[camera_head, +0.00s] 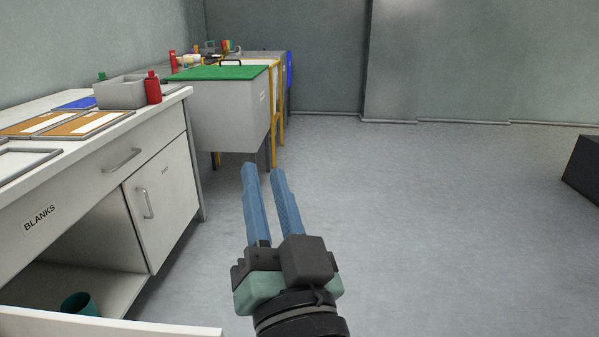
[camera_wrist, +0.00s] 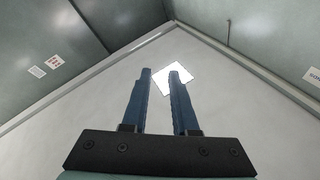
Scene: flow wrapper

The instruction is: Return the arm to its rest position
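My gripper (camera_head: 263,168) has two blue fingers standing apart with nothing between them, so it is open and empty. In the head view it is raised over the open floor, right of the white cabinet, with its fingers pointing up and away. In the wrist view the gripper (camera_wrist: 160,73) points at the ceiling, where a bright square lamp (camera_wrist: 168,84) shows partly behind the fingers. The fingers touch nothing.
A white cabinet (camera_head: 160,190) stands at the left, with a grey bin (camera_head: 121,93), a red bottle (camera_head: 153,88) and orange-brown panels on top. A green-topped unit (camera_head: 225,105) stands behind it. A dark block (camera_head: 583,168) is at the right edge. The floor between is clear.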

